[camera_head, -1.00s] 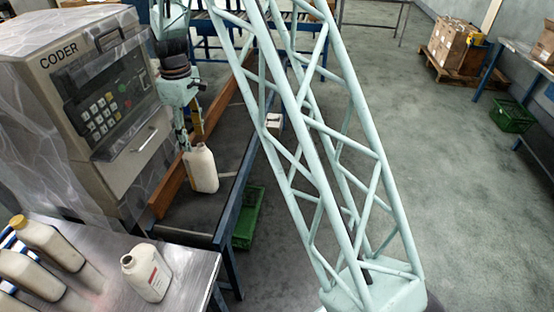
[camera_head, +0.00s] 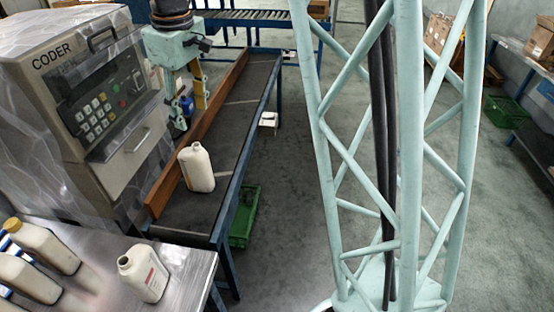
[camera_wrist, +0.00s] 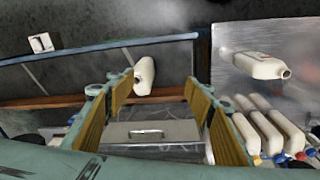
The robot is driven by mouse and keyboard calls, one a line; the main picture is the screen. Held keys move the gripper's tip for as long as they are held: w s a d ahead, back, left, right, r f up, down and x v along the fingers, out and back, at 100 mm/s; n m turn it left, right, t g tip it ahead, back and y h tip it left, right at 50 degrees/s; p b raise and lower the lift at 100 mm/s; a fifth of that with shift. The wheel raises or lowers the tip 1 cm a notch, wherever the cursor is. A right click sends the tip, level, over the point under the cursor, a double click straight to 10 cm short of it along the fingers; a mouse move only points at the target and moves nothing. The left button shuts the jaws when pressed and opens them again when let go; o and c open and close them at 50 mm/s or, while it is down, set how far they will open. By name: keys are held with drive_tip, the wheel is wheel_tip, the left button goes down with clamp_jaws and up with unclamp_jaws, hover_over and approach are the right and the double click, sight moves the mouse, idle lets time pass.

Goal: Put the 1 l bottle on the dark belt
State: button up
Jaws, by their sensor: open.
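A white bottle (camera_head: 196,168) without a visible cap stands on the dark belt (camera_head: 228,130), near the belt's near end. It also shows in the wrist view (camera_wrist: 145,74), beyond the fingertips and closer to the left finger. No size can be read on it. My gripper (camera_head: 190,103) is open and empty, behind the bottle and apart from it. In the wrist view its yellow-padded fingers (camera_wrist: 160,88) are spread wide with nothing between them. Another open white bottle with a label (camera_head: 143,272) stands on the metal table (camera_head: 195,270).
Several capped bottles (camera_head: 35,247) are at the metal table's left. The coder machine (camera_head: 90,95) stands left of the belt. A brown guide rail (camera_head: 165,190) runs along the belt's left side. A green crate (camera_head: 243,215) is on the floor. The belt beyond the bottle is clear.

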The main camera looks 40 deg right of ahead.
drive_tip(key=s+r+m+t, duration=0.1)
drive_tip(key=s+r+m, duration=0.1)
drive_tip(key=s+r, duration=0.6)
drive_tip(key=s+r+m, duration=0.1)
drive_tip(key=s+r, duration=0.3)
drive_tip(key=s, duration=0.8)
drive_tip(key=s+m+t, duration=0.1)
drive_tip(key=s+m, duration=0.2)
drive_tip(key=s, duration=1.8)
drive_tip(key=shift+f+t, duration=0.25)
drive_tip(key=shift+t, duration=0.05)
drive_tip(key=shift+w+a, duration=0.1)
drive_tip(key=shift+w+f+b, duration=0.1)
drive_tip(key=shift+f+b, duration=1.45)
drive_tip(key=shift+b, duration=0.15)
